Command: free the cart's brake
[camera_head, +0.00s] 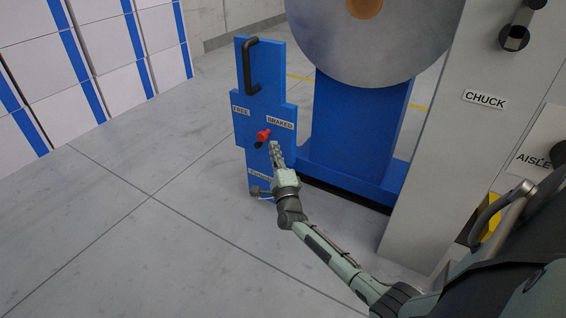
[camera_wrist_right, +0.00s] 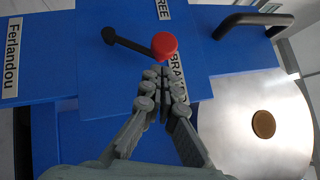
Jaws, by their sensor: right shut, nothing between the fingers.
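The cart's brake lever (camera_head: 260,140) is a short black arm with a red knob on the blue upright panel (camera_head: 262,95). Its knob leans up and right, toward the BRAKED label (camera_head: 280,122); the FREE label (camera_head: 241,110) is at the upper left. In the right wrist view the red knob (camera_wrist_right: 163,45) stands just beyond my fingertips, with the black pivot (camera_wrist_right: 108,35) to its left. My right gripper (camera_head: 274,148) is shut and empty, just below and right of the knob. It also shows in the right wrist view (camera_wrist_right: 162,72), apart from the knob. My left gripper is out of view.
A black handle (camera_head: 251,66) is on the panel's top. The cart's large grey roll (camera_head: 370,45) and blue base (camera_head: 350,125) are to the right. A grey machine (camera_head: 430,160) labelled CHUCK stands further right. White boxes (camera_head: 60,70) are stacked left; floor at left is clear.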

